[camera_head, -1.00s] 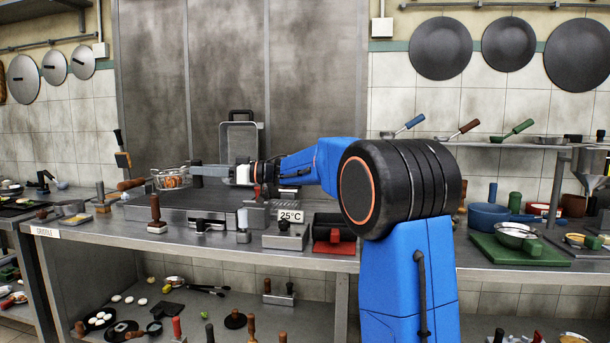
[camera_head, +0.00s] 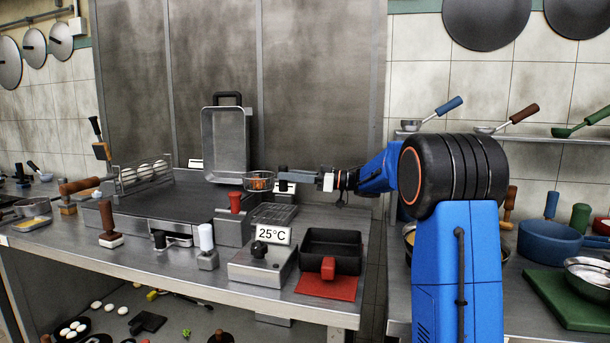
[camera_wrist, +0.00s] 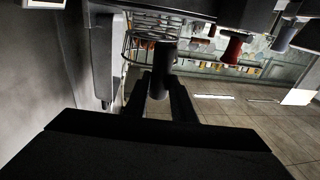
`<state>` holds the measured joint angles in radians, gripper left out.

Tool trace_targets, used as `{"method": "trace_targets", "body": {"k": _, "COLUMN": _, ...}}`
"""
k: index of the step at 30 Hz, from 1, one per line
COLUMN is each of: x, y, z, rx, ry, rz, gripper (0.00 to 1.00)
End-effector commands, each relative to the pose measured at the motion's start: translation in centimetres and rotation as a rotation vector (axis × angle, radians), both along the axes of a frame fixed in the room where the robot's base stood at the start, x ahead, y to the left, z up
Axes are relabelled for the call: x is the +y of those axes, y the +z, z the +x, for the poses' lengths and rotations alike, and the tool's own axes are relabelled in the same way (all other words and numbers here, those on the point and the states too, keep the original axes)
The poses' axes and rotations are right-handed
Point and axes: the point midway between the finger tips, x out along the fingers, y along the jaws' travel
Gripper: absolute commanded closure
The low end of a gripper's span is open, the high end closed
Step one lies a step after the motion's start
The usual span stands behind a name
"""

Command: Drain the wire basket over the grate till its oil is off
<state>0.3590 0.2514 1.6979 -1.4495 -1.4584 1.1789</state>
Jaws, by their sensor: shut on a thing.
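The wire basket (camera_head: 258,181) is a small round cage with orange-brown food inside. It hangs level in the air at the end of my gripper (camera_head: 284,180). My gripper is shut on its handle, and the dark handle (camera_wrist: 160,62) shows between the fingers (camera_wrist: 163,90) in the wrist view. The basket's wire rings (camera_wrist: 136,42) show beyond the handle there. The grate (camera_head: 273,213), a dark slotted rack, sits on the counter below the basket in the head view. I cannot tell whether the basket is squarely above it, or see any dripping oil.
A 25°C control box (camera_head: 262,262) and a black pan (camera_head: 331,250) stand in front of the grate. A red-handled block (camera_head: 235,222) is left of it. A grey tray (camera_head: 226,145) stands upright behind. A wire rack of white eggs (camera_head: 145,172) is further left.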

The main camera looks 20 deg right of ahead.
Motion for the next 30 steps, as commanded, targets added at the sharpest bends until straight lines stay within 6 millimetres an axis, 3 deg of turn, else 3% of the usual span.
{"method": "trace_targets", "body": {"k": 20, "x": -0.6, "y": -0.9, "z": 0.0, "rx": -0.002, "ry": 0.0, "rz": 0.002, "gripper": 1.0}}
{"method": "trace_targets", "body": {"k": 30, "x": -0.6, "y": -2.9, "z": 0.0, "rx": -0.002, "ry": 0.001, "rz": 0.002, "gripper": 1.0}}
